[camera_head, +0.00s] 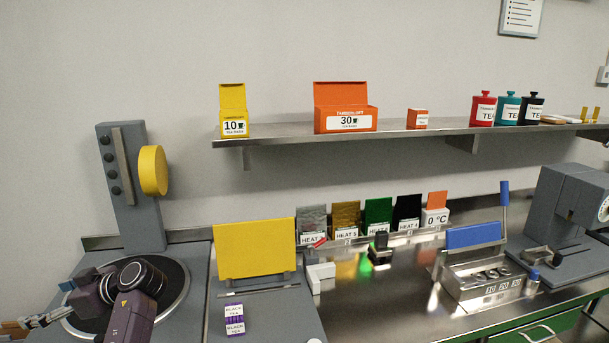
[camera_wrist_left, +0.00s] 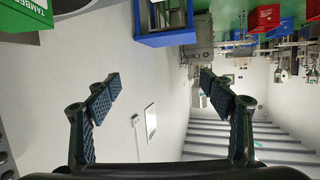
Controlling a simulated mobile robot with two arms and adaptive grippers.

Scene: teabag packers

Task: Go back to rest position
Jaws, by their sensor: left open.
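My left arm (camera_head: 130,295) is folded at the lower left of the head view, in front of the round dark plate of the grey machine. My left gripper (camera_wrist_left: 158,80) shows clearly in the wrist view. Its two dark padded fingers are wide apart, with nothing between them. It faces open room, away from the bench items. My right gripper is not in either view.
The grey machine (camera_head: 122,190) with a yellow disc stands close to my left arm. A yellow panel (camera_head: 255,248) and purple black tea packets (camera_head: 235,320) are to its right. A metal shelf (camera_head: 280,135) holds tea boxes. A blue-handled metal device (camera_head: 475,237) stands at the right.

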